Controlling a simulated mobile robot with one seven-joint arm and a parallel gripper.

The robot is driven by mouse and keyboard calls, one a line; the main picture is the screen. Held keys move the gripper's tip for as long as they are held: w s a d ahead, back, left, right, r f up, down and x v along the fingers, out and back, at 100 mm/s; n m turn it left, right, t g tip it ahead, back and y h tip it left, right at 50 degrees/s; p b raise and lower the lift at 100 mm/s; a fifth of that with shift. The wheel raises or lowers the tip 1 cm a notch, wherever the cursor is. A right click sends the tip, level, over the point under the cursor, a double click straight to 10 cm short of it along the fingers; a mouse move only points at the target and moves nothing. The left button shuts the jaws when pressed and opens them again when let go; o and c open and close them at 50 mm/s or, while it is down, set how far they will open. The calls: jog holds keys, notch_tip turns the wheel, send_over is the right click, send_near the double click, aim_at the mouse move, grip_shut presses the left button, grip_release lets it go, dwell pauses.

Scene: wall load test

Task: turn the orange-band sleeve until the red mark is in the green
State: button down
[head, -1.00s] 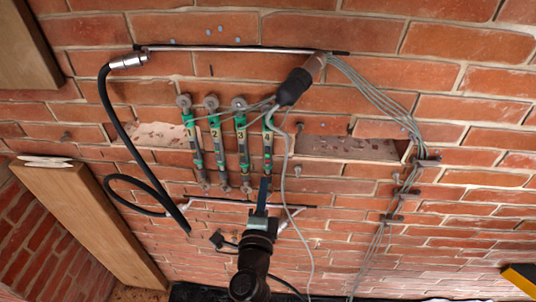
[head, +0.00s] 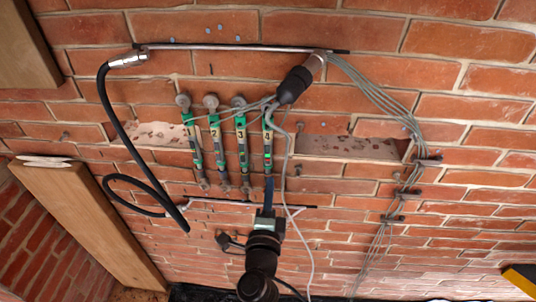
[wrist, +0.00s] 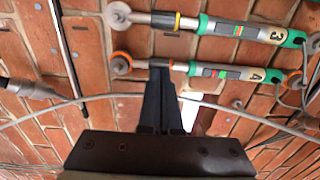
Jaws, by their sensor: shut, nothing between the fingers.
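Several green-and-grey gauges hang side by side on the brick wall. Gauge 4 (head: 268,147) is the rightmost in the head view; in the wrist view gauge 4 (wrist: 232,72) lies below gauge 3 (wrist: 240,29). An orange ring (wrist: 121,55) shows around the round end fitting of gauge 4.
A thin grey cable (wrist: 100,97) arcs across the wrist view near my fingers. A black hose (head: 117,115) loops at left, and a dark-handled tool (head: 294,84) hangs above gauge 4. Grey cables (head: 385,100) run down at right. A wooden beam (head: 90,220) stands lower left.

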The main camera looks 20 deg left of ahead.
jog(key=shift+s+d, duration=0.15)
dwell(0.3)
jog(key=shift+s, duration=0.35)
jog(key=shift+s+a+p, duration=0.1)
jog(key=shift+a+p, duration=0.3)
jog(key=shift+a, duration=0.35)
jog(key=shift+w+a, duration=0.1)
jog(key=shift+w, duration=0.3)
dwell(0.5)
jog(key=shift+w+d+b, duration=0.2)
jog(key=shift+d+b, duration=0.2)
jog(key=shift+d, duration=0.4)
jog(key=shift+s, duration=0.15)
dwell(0.4)
jog(key=shift+s+d, duration=0.1)
jog(key=shift+s, duration=0.25)
dwell(0.3)
